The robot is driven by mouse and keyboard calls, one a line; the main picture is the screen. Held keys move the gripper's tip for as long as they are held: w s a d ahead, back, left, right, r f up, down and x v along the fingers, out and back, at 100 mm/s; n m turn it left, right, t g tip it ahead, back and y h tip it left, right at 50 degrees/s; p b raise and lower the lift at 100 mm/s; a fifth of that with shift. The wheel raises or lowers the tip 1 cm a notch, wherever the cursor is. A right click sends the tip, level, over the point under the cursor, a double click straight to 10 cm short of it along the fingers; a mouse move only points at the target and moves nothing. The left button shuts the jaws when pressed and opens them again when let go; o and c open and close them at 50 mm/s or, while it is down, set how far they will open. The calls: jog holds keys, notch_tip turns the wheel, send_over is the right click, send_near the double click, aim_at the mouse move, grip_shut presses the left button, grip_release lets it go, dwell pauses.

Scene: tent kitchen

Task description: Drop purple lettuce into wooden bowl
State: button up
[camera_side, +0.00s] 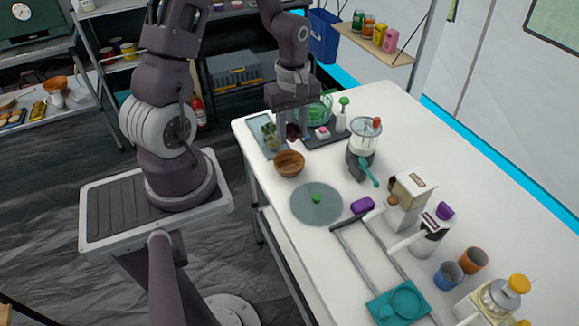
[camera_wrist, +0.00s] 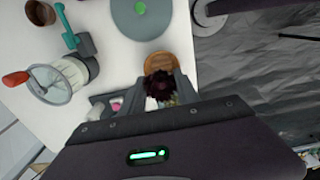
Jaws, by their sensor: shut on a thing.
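The purple lettuce (camera_wrist: 160,86) is a dark, ruffled clump between the fingers of my gripper (camera_wrist: 161,92) in the wrist view. In the side view it is a dark spot (camera_side: 293,131) at my gripper (camera_side: 294,134). My gripper is shut on it and holds it above the table. The wooden bowl (camera_side: 289,163) stands on the white table just in front of my gripper in the side view. In the wrist view the bowl (camera_wrist: 160,59) is partly hidden behind the lettuce. The inside of the bowl is mostly hidden there.
A glass tray with greens (camera_side: 267,135) lies left of my gripper. A dark tray (camera_side: 326,134) holds a pump bottle, a pink-topped item and a green basket. A hand-cranked blender (camera_side: 363,150) stands to the right.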

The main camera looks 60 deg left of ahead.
jog(key=shift+f, duration=2.25)
jog(key=o, duration=1.1)
jog(key=shift+c, duration=0.2)
notch_tip(320, 180, up, 7)
jog(key=shift+r, duration=0.1)
